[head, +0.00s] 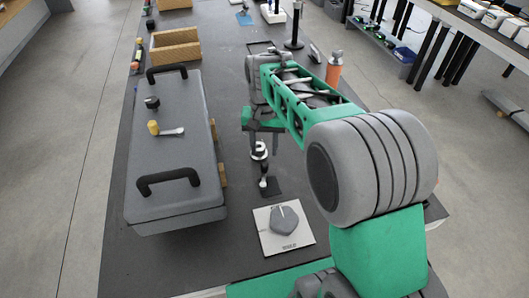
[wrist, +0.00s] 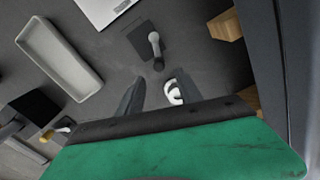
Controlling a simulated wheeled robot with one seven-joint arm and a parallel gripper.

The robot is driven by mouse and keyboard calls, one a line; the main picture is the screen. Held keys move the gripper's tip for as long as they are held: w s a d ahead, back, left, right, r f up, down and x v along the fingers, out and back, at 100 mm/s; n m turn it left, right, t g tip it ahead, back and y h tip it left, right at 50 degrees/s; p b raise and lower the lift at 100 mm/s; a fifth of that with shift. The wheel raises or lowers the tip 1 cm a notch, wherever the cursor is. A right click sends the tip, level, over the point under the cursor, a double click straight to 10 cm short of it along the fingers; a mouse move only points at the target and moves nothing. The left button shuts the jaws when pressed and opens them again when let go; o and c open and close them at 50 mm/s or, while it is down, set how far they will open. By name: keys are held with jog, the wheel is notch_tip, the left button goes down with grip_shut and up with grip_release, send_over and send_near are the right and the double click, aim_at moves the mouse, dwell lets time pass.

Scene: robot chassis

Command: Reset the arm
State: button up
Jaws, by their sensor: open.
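My arm, with its green link and grey joints, reaches over the dark table from the lower right in the head view. My gripper (head: 262,136) points down over the table, to the right of the grey case. In the wrist view its two dark fingers (wrist: 159,88) are apart with nothing held between them. A small white round object (wrist: 174,93) shows beside the right finger; it also shows just below the gripper in the head view (head: 258,152). I cannot tell the exact height of the fingers above the table.
A grey case (head: 180,100) with two black handles stands left of the gripper. A small lever on a black base (head: 265,184) and a white plate (head: 268,243) lie nearer me. An orange bottle (head: 334,72) stands right of the arm. A long grey tray (wrist: 58,60) shows in the wrist view.

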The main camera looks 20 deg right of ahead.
dwell(0.3)
jog(key=shift+w+n, duration=0.4)
jog(key=shift+n, duration=1)
jog(key=s+f, duration=0.4)
jog(key=f, duration=0.1)
jog(key=shift+n, duration=0.5)
jog(key=s, duration=0.5)
jog(key=shift+s+f, duration=0.1)
jog(key=shift+s, duration=0.25)
jog(key=shift+t, duration=0.6)
jog(key=s+r, duration=0.1)
jog(key=s, duration=0.1)
jog(key=s+r+p, duration=0.1)
jog(key=s, duration=0.1)
jog(key=s+r, duration=0.2)
jog(key=s, duration=0.1)
jog(key=shift+d+p, duration=0.15)
jog(key=shift+p, duration=0.2)
notch_tip(320, 180, up, 7)
jog(key=w+t+p, duration=0.1)
jog(key=t, duration=0.1)
jog(key=shift+f, duration=0.2)
